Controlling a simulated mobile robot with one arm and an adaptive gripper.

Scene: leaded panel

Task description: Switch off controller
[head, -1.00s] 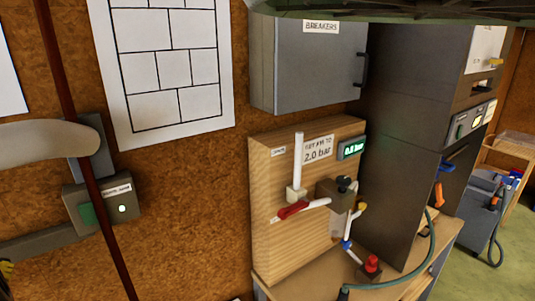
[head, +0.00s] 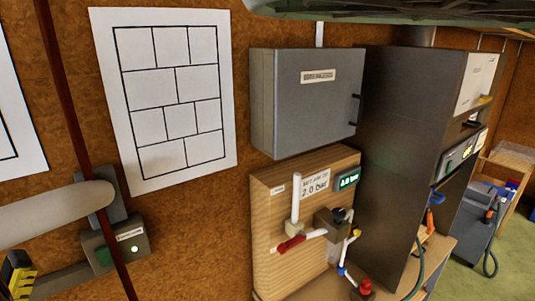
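No label that I can read says controller. One possible candidate is the panel (head: 460,152) on the front of the tall dark cabinet at the right, with a small dark display and pale lit parts. Another is the small dark box (head: 131,240) on the left wall, with a green part, a lit white dot and a label too small to read. A dark red pole partly covers this box.
A grey breaker cabinet (head: 300,105) hangs above a wooden board (head: 262,215) with valves, a red lever and a green pressure display (head: 347,180). A thick pale pipe-like shape crosses at the left. Green floor (head: 465,275) shows at the lower right.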

